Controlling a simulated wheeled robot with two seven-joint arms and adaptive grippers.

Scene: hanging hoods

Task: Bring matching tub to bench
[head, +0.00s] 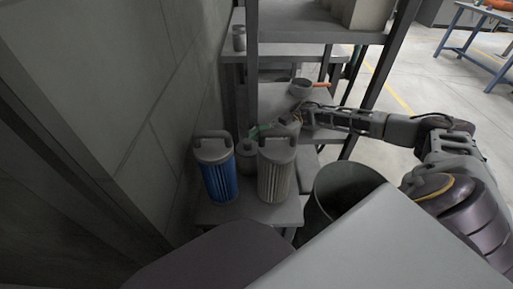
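A lidded tub with a blue ribbed body and a grey top handle (220,180) stands upright on a low grey shelf (238,213). A similar tub with a grey-beige ribbed body (275,180) stands just right of it. My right arm reaches in from the right, and its gripper (294,116) is behind and above the grey-beige tub, apart from both handles as far as I can see. Its fingers are small and dark, so their opening is unclear. My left gripper is out of view. A blue-legged bench (476,40) with an orange item on top stands far right.
A smaller grey container (247,155) stands behind the tubs, near a green item (258,132). A pot with an orange handle (301,88) is on a shelf above. A dark round bin (335,195) is right of the tubs. A wall (150,110) closes the left; open floor lies right.

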